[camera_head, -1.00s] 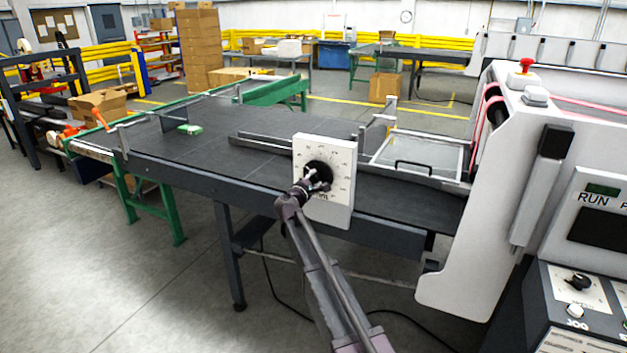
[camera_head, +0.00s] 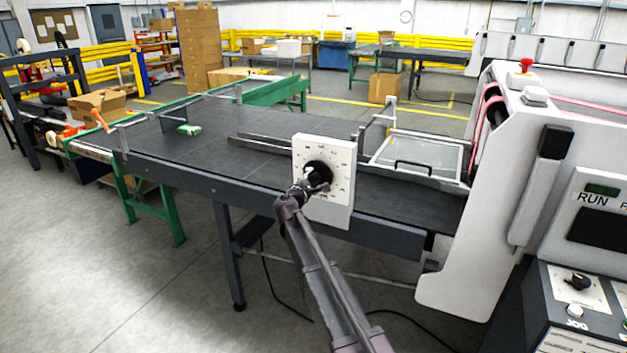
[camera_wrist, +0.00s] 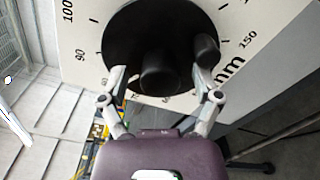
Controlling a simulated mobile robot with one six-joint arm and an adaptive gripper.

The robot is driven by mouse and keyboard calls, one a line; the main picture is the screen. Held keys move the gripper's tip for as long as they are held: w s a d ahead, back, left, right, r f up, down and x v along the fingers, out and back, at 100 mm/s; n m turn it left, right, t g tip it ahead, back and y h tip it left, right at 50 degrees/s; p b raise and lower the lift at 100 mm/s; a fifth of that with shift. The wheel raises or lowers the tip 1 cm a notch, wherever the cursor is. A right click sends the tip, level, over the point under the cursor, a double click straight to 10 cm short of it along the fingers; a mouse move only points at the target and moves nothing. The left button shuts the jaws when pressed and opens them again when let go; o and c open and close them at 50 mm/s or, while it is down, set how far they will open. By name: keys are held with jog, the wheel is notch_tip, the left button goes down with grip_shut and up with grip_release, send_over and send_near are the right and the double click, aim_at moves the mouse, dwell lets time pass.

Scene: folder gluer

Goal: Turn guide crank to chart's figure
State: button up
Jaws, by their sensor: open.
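The guide crank's white dial plate (camera_head: 341,208) stands on the near side of the feed table. Its black round crank (camera_head: 319,172) is partly hidden behind my gripper (camera_head: 312,187). In the wrist view the black crank disc (camera_wrist: 130,40) has a central hub (camera_wrist: 158,70) and a knob (camera_wrist: 206,50) to the right of it. The dial plate (camera_wrist: 80,50) shows 90, 100, 150 and "mm". My gripper (camera_wrist: 163,82) is open, its fingers apart in front of the disc, the right finger close to the knob. I cannot tell whether they touch. No chart is legible.
The dark feed table (camera_head: 240,150) carries a small green-and-white item (camera_head: 190,129) and a metal guide rail (camera_head: 270,146). A white machine (camera_head: 470,220) with a red button (camera_head: 526,64) stands at the right. Floor at the lower left is clear.

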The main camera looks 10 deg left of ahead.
jog(key=v, duration=1.1)
jog(key=shift+s, duration=0.35)
jog(key=shift+a+r, duration=0.1)
jog(key=s+d+f+m+g+h+p, duration=0.1)
jog(key=s+d+f+m+g, duration=0.2)
jog(key=d, duration=0.5)
jog(key=s+d+f+m+g, duration=0.3)
jog(key=d+m, duration=0.1)
jog(key=d, duration=0.3)
jog(key=s+d+f+m+g+h+p, duration=0.1)
jog(key=s+d+f+m+g, duration=0.2)
jog(key=d, duration=0.5)
jog(key=s+d+f+m+g+y, duration=0.2)
jog(key=s+m, duration=0.1)
jog(key=s, duration=0.4)
jog(key=s+d+f+m+g+y+p, duration=0.1)
jog(key=s+d+m+g+y, duration=0.2)
jog(key=s, duration=0.4)
jog(key=s+d+f+m+g+y+p, duration=0.1)
jog(key=s+d+f+m+g+y, duration=0.1)
jog(key=s, duration=0.5)
jog(key=shift+d+f+m+g+y, duration=0.35)
jog(key=shift+d+m+g+y, duration=0.15)
jog(key=shift+d+m+y, duration=0.15)
jog(key=shift+s, duration=0.15)
